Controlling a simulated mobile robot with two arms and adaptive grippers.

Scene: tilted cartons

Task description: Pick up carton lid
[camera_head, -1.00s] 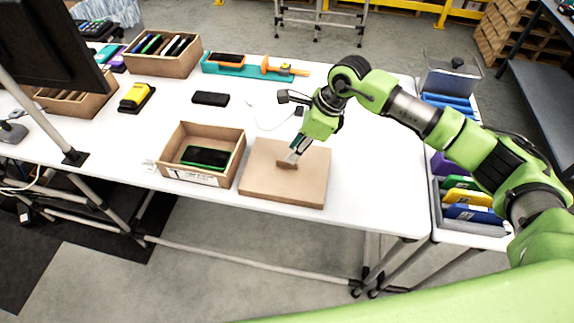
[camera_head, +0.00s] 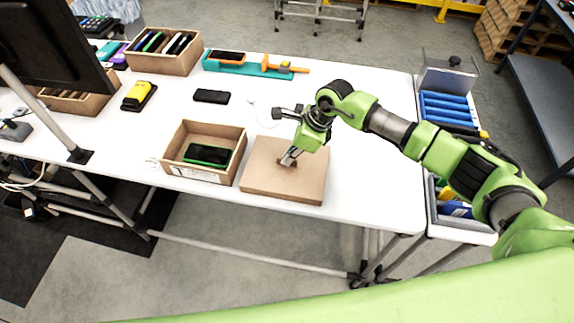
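The carton lid (camera_head: 270,183) is a flat brown cardboard piece lying on the white table near its front edge. My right gripper (camera_head: 288,158) points down at the middle of the lid, with its fingertips at a dark spot or slot there. Its fingers look close together, but whether they are shut on the lid is too small to tell. The open carton (camera_head: 176,150) stands just left of the lid, tilted in view, with a dark device with a green edge (camera_head: 207,155) inside. My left gripper is not in view.
On the white table (camera_head: 355,160) are a black device (camera_head: 211,96), a yellow device (camera_head: 138,96), a box of upright devices (camera_head: 180,63) and a teal tray with an orange tool (camera_head: 245,65). A monitor (camera_head: 50,45) stands left. A cart with bins (camera_head: 447,105) stands right.

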